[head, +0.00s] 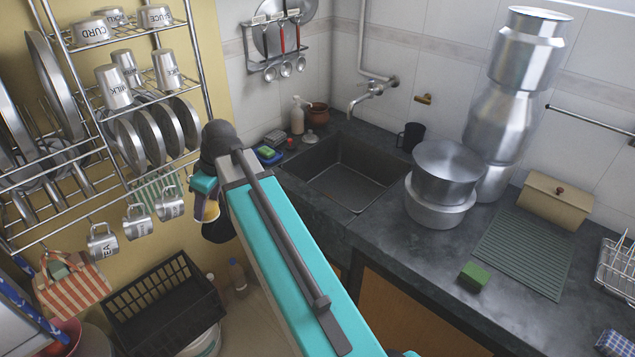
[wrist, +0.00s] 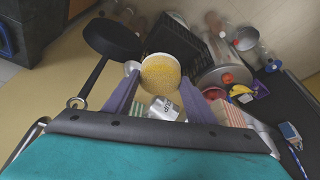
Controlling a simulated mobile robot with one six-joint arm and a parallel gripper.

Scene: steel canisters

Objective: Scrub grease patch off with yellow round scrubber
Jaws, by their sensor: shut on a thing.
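The yellow round scrubber (wrist: 160,72) is held between the two purple fingers of my gripper (wrist: 159,80) in the wrist view. Its round yellow face shows between the fingertips. In the head view, my gripper (head: 205,208) is at the far end of my arm, in front of the dish rack and left of the sink. A small yellow part of the scrubber (head: 211,210) shows there, the rest hidden by my gripper. It is in the air, apart from the counter. I cannot make out a grease patch in either view.
The dark counter holds a sink (head: 350,172), stacked steel pots (head: 447,170), a tall canister stack (head: 497,125), a green block (head: 473,277) and a ridged drain mat (head: 525,250). A steel rack (head: 130,110) with cups and plates stands left. A black crate (head: 160,305) is below.

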